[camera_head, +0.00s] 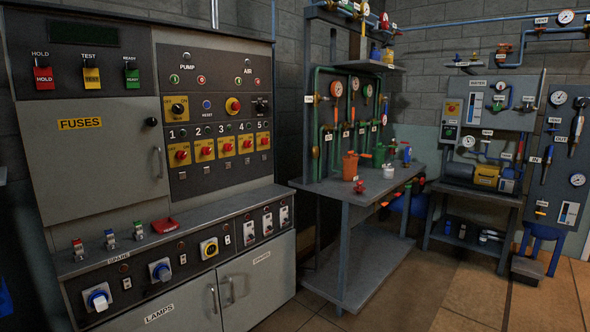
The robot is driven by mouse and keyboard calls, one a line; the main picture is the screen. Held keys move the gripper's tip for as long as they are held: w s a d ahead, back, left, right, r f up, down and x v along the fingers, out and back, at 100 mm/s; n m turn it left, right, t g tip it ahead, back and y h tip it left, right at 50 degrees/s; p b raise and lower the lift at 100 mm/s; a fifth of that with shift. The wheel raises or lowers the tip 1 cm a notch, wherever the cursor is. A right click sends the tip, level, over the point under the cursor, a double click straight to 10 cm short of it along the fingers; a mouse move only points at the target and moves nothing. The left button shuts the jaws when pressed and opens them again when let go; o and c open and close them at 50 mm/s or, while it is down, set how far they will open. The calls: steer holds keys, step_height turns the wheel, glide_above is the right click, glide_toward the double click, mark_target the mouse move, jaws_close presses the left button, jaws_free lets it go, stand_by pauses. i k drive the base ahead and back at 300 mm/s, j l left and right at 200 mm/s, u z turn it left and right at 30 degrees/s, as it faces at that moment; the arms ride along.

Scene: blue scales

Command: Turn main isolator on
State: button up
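A grey control cabinet fills the left half of the view. No readable label says main isolator, so I cannot tell which switch it is. A black rotary knob on a yellow plate (178,109) sits at the upper left of the switch panel. A rotary switch on a yellow plate (209,248) sits on the lower sloping panel. A row of red knobs on yellow plates, such as the one under number 3 (226,146), is numbered 1 to 5. The knobs' exact settings are too small to tell. My gripper is not in view.
The fuses door (95,155) and the lamps door (165,307) are shut. Blue-and-white sockets (97,298) stick out of the lower panel. A workbench with pipes and valves (375,190) stands right of the cabinet. The tiled floor at the lower right (465,300) is clear.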

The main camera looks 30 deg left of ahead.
mark_target(178, 108)
steer(key=i+l+u, duration=0.1)
steer(key=i+u, duration=0.3)
steer(key=i, duration=1.35)
